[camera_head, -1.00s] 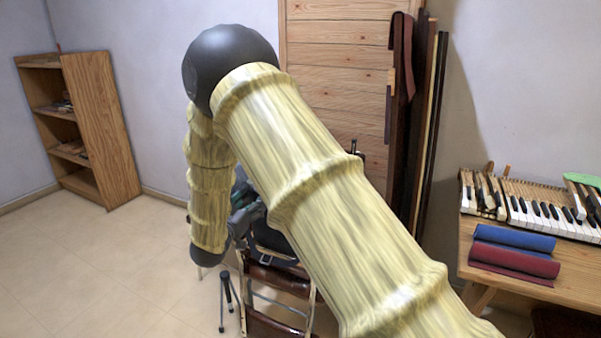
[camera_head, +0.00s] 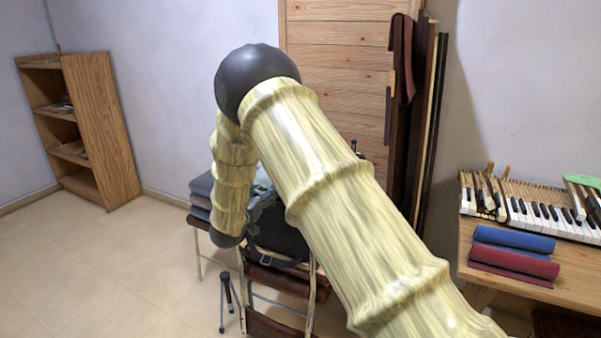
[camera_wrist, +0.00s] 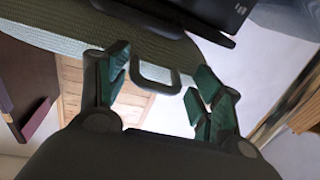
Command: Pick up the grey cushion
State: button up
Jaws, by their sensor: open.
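Grey cushions (camera_head: 201,196) lie stacked on a low stand at the left of my arm in the head view. The bent part of my arm covers their right side. My gripper (camera_wrist: 160,77) is open in the wrist view, with its green-padded fingers apart and a dark loop showing between them. I cannot tell what the loop belongs to. A grey-green woven surface (camera_wrist: 65,28) fills the top of the wrist view; I cannot tell whether it is a cushion. In the head view my gripper is hard to pick out among the dark things behind my arm.
A dark bag-like thing (camera_head: 278,232) sits on the stand right of the cushions. A small black tripod (camera_head: 227,300) stands on the floor in front. A bookcase (camera_head: 100,130) is at the left and a workbench (camera_head: 500,255) with piano keys at the right. The left floor is clear.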

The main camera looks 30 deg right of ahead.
jog(key=c, duration=1.1)
